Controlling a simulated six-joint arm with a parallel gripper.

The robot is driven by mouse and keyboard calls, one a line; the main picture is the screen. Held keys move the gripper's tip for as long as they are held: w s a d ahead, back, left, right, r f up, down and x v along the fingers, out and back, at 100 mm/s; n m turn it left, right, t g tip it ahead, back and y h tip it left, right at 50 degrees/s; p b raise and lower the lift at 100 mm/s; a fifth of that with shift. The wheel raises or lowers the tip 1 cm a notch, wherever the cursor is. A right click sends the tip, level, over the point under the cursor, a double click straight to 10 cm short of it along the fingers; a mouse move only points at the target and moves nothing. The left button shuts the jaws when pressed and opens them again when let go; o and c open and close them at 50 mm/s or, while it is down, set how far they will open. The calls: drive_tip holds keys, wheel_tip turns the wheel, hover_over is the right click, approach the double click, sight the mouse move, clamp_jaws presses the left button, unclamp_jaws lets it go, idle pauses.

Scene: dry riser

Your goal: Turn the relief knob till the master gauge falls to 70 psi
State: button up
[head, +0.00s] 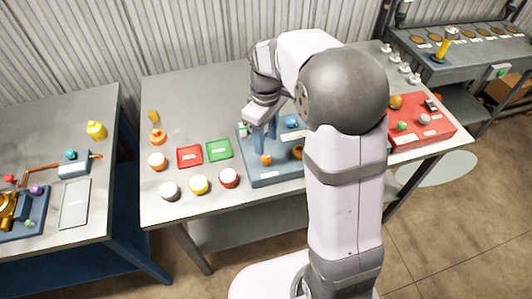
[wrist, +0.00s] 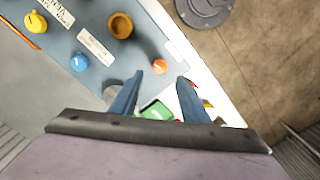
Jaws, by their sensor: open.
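A blue-grey panel (head: 279,178) lies on the middle table, partly hidden by my arm. It bears a small orange knob (head: 266,159), which also shows in the wrist view (wrist: 159,67), and a blue knob (head: 292,123), also in the wrist view (wrist: 80,63). A yellow knob (wrist: 36,22) and an orange-brown ring (wrist: 120,25) are on it too. The labels are too small to read, so I cannot tell which is the relief knob. No gauge reading is visible. My gripper (wrist: 160,78) is open, pointing down over the panel, its fingertips either side of the orange knob in the wrist view.
A red tray (head: 189,156) and green tray (head: 219,150) lie left of the panel, with several coloured round pieces near them. A red panel (head: 437,134) is at right. A left table (head: 100,215) holds a brass fitting.

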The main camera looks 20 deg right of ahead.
sight(266, 157)
drive_tip(key=shift+f+p, duration=0.85)
drive_tip(key=shift+f, duration=2.75)
drive_tip(key=c, duration=1.1)
drive_tip(key=shift+o, duration=0.2)
drive_tip(key=shift+m, duration=1.3)
drive_tip(key=o, duration=1.1)
drive_tip(key=shift+c, duration=0.2)
drive_tip(key=shift+r, duration=0.1)
